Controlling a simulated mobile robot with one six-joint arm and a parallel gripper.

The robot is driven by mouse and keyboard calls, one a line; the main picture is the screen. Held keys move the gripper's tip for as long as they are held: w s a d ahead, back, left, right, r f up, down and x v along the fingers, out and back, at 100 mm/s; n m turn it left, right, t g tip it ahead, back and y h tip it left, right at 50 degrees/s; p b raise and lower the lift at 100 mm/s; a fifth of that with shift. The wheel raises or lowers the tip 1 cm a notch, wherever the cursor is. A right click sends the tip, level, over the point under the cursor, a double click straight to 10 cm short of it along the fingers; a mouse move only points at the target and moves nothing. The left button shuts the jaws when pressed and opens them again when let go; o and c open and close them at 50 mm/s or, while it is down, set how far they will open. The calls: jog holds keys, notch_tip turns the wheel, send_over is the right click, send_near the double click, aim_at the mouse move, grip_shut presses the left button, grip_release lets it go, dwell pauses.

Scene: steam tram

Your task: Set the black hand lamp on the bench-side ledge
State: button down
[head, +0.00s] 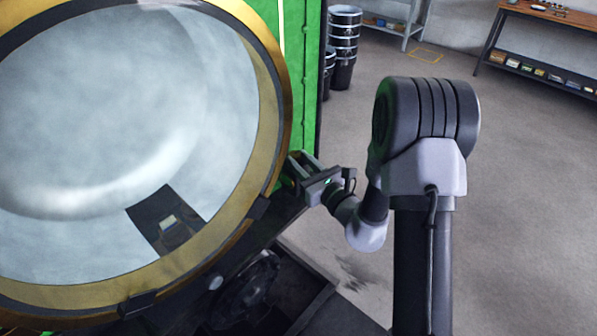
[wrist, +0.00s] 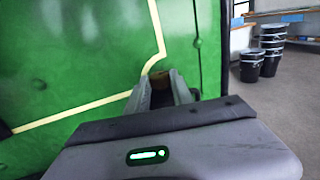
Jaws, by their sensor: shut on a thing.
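My gripper (head: 299,168) is beside the green panel (head: 303,80), just right of the large round brass rim in the head view. In the wrist view its two fingers (wrist: 161,90) point at the green panel (wrist: 90,60) and are shut on a small brown thing (wrist: 159,76). Most of that thing is hidden between the fingers; I cannot tell what it is or whether it is fixed to the panel. I cannot make out the black hand lamp or the bench-side ledge in either view.
The round pale face (head: 90,110) with its brass rim (head: 272,110) fills the left. Stacked black buckets (head: 344,45), also in the wrist view (wrist: 271,45), stand behind. A wooden-topped bench (head: 555,14) is at the back right. Open grey floor (head: 530,180) lies right of my arm.

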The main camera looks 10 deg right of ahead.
jog(key=shift+w+a+f, duration=0.2)
jog(key=shift+w+f, duration=0.05)
jog(key=shift+f, duration=0.05)
jog(key=shift+f+b, duration=0.95)
jog(key=shift+f, duration=0.7)
jog(key=c, duration=1.1)
grip_release()
